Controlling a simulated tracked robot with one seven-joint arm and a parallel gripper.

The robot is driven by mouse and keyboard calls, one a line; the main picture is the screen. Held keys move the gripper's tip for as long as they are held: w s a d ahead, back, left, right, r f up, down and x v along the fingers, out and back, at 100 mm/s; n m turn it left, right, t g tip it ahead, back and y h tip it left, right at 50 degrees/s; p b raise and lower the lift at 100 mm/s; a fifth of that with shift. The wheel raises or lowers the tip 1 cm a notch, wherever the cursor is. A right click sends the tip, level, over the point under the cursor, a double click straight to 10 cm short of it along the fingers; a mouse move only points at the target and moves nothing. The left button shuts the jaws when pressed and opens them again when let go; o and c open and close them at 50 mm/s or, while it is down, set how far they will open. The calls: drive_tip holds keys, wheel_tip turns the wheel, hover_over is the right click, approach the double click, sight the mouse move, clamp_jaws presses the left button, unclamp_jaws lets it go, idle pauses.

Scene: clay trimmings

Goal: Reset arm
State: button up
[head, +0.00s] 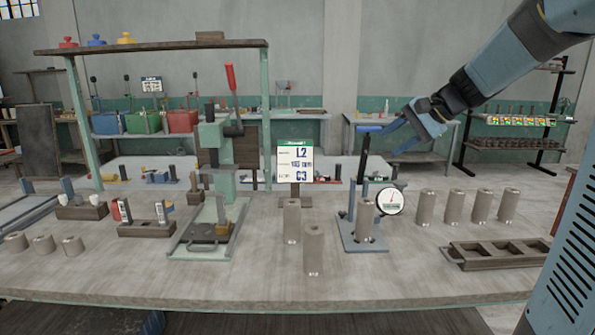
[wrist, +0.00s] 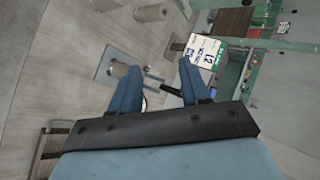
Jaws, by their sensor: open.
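My gripper (head: 403,137) is raised above the right part of the workbench (head: 400,285), with blue fingers pointing left. The fingers are apart and nothing is between them. In the wrist view my gripper (wrist: 157,82) also shows open and empty. A clay cylinder (head: 365,220) stands upright on the dial gauge stand (head: 371,243) below and left of my gripper. The gauge's round white dial (head: 390,201) faces me. The gripper is well clear of the cylinders and the gauge.
Several clay cylinders (head: 454,206) stand at the right, and others (head: 313,249) near the middle. A dark slotted tray (head: 500,262) lies at the front right. A green press (head: 219,150) with a red-handled lever and a white card (head: 295,164) stand left of centre. Short clay pieces (head: 44,245) lie at left.

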drive_tip(key=s+f+n+h, duration=0.3)
drive_tip(key=s+f+n, duration=0.1)
drive_tip(key=s, duration=0.9)
drive_tip(key=s+f+n+h, duration=0.4)
drive_tip(key=s, duration=1)
drive_tip(key=shift+a+h, duration=0.2)
drive_tip(key=shift+h, duration=0.1)
drive_tip(key=shift+f, duration=0.1)
